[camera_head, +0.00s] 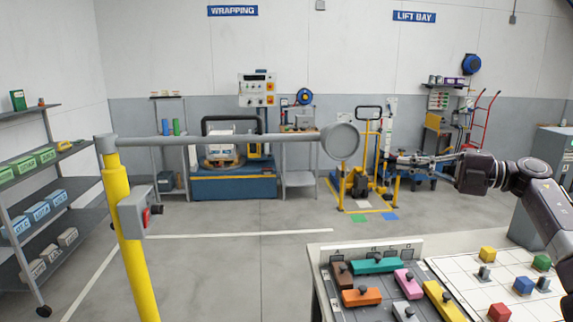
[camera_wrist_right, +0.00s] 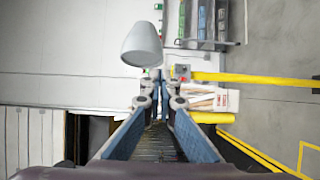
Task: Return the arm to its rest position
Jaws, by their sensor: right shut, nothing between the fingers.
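My right arm comes in from the right edge in the head view and reaches left above the table. Its right gripper (camera_head: 392,157) is shut and empty, pointing left at the round grey end (camera_head: 341,141) of a horizontal grey bar (camera_head: 220,139). In the wrist view the two fingers (camera_wrist_right: 157,92) run away from the camera, and the grey round end (camera_wrist_right: 143,44) shows beyond their tips. I cannot tell the exact gap to it. My left gripper is not in view.
A yellow post (camera_head: 130,235) carries the bar and a grey box with a red knob (camera_head: 146,214). The table (camera_head: 320,257) at lower right holds several coloured knobbed blocks and cubes below my arm. Shelves (camera_head: 65,250) stand left. The middle floor is clear.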

